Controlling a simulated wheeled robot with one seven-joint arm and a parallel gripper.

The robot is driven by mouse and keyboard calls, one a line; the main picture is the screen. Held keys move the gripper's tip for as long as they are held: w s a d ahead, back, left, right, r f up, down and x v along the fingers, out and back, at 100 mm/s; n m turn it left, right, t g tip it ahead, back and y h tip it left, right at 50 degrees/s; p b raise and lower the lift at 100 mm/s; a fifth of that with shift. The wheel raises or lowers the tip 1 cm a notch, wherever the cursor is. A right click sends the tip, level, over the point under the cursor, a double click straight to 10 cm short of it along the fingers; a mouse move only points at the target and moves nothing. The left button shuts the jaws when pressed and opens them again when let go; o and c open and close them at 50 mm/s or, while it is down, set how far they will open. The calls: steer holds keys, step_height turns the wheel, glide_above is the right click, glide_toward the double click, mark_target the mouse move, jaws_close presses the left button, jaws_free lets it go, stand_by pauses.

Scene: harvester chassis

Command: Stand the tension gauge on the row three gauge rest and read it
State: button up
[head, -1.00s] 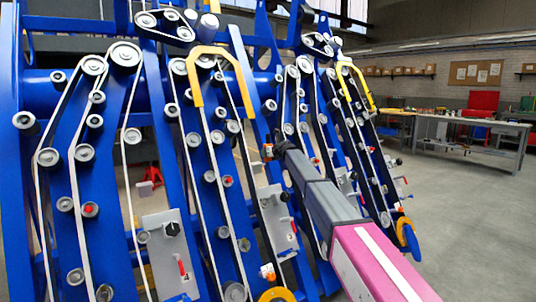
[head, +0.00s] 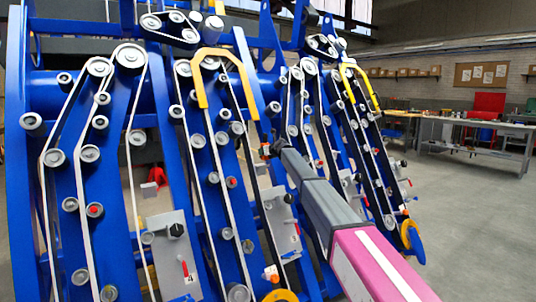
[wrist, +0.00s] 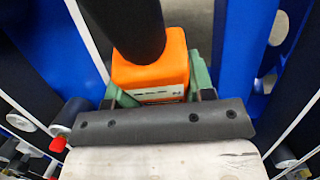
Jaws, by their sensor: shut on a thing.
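The tension gauge (wrist: 152,72) is an orange block with a pale label in the wrist view. A thick black cylinder rises in front of its upper part. My gripper (wrist: 155,92) has a green finger on each side of the block and is shut on it. In the head view my gripper (head: 270,150) is small and dark at the far end of my arm, in front of the blue machine. Grey plates with black knobs and red parts, such as one plate (head: 168,240), stand low between the rows. I cannot tell which is the row three gauge rest.
Blue row frames (head: 210,190) carry belts and several pulleys. An orange-yellow hoop (head: 203,85) arches over a middle row. Another yellow hoop (head: 374,85) is farther right. A workbench (head: 470,135) stands far right, with open floor before it.

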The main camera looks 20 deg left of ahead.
steer(key=w+a, duration=0.1)
steer(key=a, duration=0.1)
steer(key=w+a, duration=0.2)
steer(key=shift+w+a, duration=0.1)
steer(key=shift+w, duration=0.2)
steer(key=shift+s+d+f, duration=0.1)
steer(key=shift+f, duration=0.4)
steer(key=shift+s+d+f, duration=0.1)
steer(key=shift+f, duration=1.2)
steer(key=shift+f, duration=0.4)
steer(key=o, duration=1)
steer(key=v, duration=1)
steer(key=shift+s+d+r, duration=0.15)
steer(key=shift+s+d, duration=0.1)
